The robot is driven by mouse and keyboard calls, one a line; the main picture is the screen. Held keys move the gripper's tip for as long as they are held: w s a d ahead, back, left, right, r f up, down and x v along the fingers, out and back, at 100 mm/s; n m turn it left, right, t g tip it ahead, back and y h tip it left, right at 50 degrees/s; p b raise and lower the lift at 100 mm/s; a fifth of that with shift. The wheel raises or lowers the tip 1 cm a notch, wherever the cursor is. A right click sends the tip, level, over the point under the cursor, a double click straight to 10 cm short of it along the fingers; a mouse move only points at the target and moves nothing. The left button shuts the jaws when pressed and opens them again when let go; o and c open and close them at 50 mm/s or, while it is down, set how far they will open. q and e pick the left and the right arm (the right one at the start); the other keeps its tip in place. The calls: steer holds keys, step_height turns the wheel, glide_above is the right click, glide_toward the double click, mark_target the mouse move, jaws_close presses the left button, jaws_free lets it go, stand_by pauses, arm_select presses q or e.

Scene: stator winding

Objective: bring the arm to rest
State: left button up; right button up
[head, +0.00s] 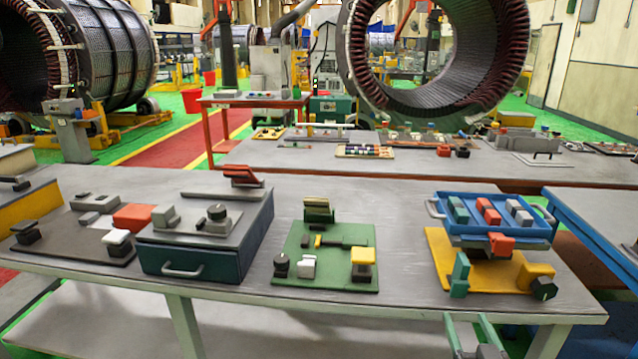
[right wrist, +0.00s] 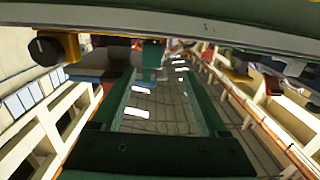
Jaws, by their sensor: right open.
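My right gripper (head: 469,318) shows at the bottom edge of the head view, right of centre. Its two green fingers are apart, with nothing between them. It is in front of the near edge of the grey workbench (head: 400,300). In the right wrist view, the same open gripper (right wrist: 157,80) has clear space between its fingers. The rest of the right arm is out of the head view. My left gripper is not in view.
A green board (head: 345,280) with small blocks lies mid-bench. A blue tray (head: 490,240) stands over a yellow board (head: 440,250) at the right. A dark green box (head: 230,262) stands at the left. A large stator ring (head: 350,45) is behind.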

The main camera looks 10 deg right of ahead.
steer(key=s+a+f+n+g+y+p, duration=0.2)
steer(key=s+a+f+g+y, duration=0.1)
steer(key=s+a+f, duration=0.5)
steer(key=s+a+f+n+g+y+p, duration=0.2)
steer(key=s+a+f, duration=0.6)
steer(key=s, duration=0.7)
steer(key=a+g+y+p, duration=0.1)
steer(key=a+g, duration=0.1)
steer(key=shift+s+f+g, duration=0.15)
steer(key=shift+f+g, duration=0.2)
steer(key=shift+g, duration=0.05)
steer(key=shift+a, duration=0.1)
